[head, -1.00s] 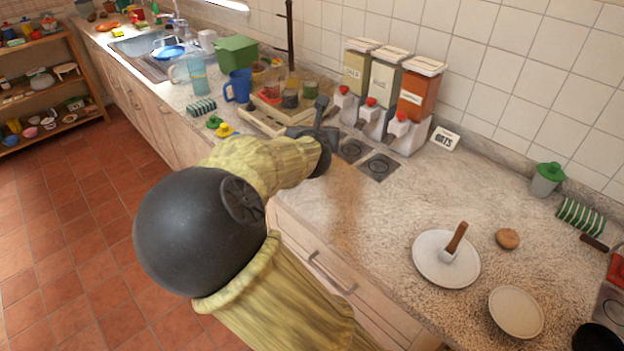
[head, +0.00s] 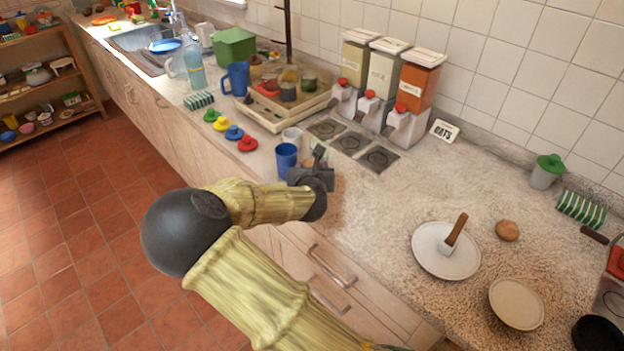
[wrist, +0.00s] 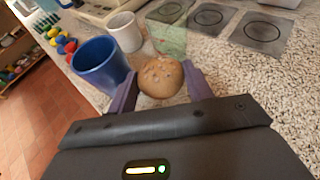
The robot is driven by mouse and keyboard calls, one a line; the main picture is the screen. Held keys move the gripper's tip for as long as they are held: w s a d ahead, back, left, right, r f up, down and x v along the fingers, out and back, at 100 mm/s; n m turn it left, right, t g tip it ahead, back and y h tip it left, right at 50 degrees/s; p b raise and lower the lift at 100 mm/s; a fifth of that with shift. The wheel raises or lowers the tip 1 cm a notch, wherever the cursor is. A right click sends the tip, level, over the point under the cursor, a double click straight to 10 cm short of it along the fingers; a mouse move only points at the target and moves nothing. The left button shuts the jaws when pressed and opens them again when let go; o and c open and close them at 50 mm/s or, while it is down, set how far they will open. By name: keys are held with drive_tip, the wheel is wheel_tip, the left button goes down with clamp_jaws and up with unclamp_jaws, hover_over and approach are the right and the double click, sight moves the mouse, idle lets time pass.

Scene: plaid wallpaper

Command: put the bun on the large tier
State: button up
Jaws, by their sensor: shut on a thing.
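My gripper (head: 316,178) is over the front part of the counter, near a blue cup. In the wrist view its two purple fingers (wrist: 161,92) are shut on a round brown bun (wrist: 161,77) with pale specks on top. In the head view the gripper hides this bun. A large white plate (head: 430,262), seemingly the large tier, lies on the counter at the right. A short post with a brown wooden top (head: 455,232) stands on it. A smaller cream plate (head: 516,305) lies nearer the front. Another round brown bun-like thing (head: 507,230) lies on the counter beside the large plate.
The blue cup (head: 286,160) and a white cup (head: 292,137) stand close to my gripper. Behind are hob plates (head: 350,143) and tall dispensers (head: 400,95). Colored lids (head: 234,132) lie at left. The counter between gripper and large plate is clear.

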drive_tip(key=shift+f, duration=1.85)
drive_tip(key=shift+f, duration=0.15)
drive_tip(key=o, duration=0.7)
drive_tip(key=v, duration=1.2)
